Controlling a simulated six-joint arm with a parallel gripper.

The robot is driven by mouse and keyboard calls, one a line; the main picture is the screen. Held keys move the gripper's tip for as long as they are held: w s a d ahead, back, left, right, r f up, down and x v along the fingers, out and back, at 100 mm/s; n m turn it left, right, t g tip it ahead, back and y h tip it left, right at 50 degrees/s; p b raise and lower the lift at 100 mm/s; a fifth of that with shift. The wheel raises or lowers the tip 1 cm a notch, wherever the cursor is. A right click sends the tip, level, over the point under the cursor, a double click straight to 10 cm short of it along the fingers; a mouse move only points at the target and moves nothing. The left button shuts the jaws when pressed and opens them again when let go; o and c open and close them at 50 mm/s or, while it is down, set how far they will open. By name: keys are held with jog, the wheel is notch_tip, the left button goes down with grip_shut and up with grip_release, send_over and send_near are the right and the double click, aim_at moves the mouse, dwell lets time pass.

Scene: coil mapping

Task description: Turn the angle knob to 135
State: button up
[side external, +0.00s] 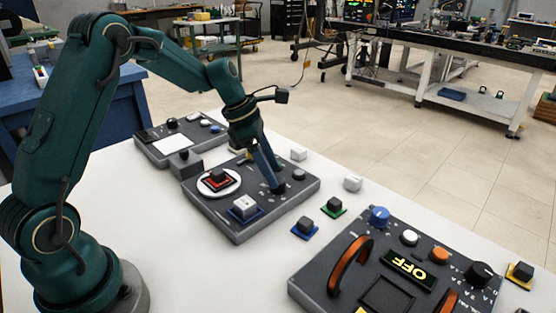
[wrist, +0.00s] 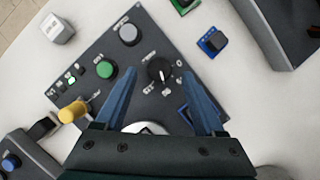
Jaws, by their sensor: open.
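The angle knob appears to be the round black knob (wrist: 158,70) with small white markings around it, on the dark grey middle panel (wrist: 148,22). A short white mark shows on the knob, but the labels are too small to read its setting surely. My gripper (wrist: 159,75) is open, with one blue finger on each side of the knob in the wrist view. In the side view my gripper (side external: 279,187) reaches down to the middle panel (side external: 240,225) and its fingers hide most of the knob. I cannot tell whether they touch it.
In the wrist view, a grey button (wrist: 128,34), a green button (wrist: 105,69) and a yellow lever (wrist: 73,110) share the panel. Another panel with an OFF display (side external: 409,269) stands at front right.

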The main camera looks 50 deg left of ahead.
jog(key=shift+x, duration=1.35)
grip_shut()
jog(key=shift+m, duration=0.3)
jog(key=m, duration=0.1)
jog(key=m+g, duration=0.1)
jog(key=m, duration=0.1)
jog(key=shift+w+a+m+h, duration=0.1)
jog(key=shift+a+m+h, duration=0.05)
jog(key=shift+m+h, duration=0.2)
jog(key=m+g, duration=0.1)
jog(key=m, duration=0.1)
jog(key=m+g, duration=0.1)
jog(key=m, duration=0.1)
jog(key=shift+w+m+h, duration=0.1)
jog(key=shift+m+h, duration=0.15)
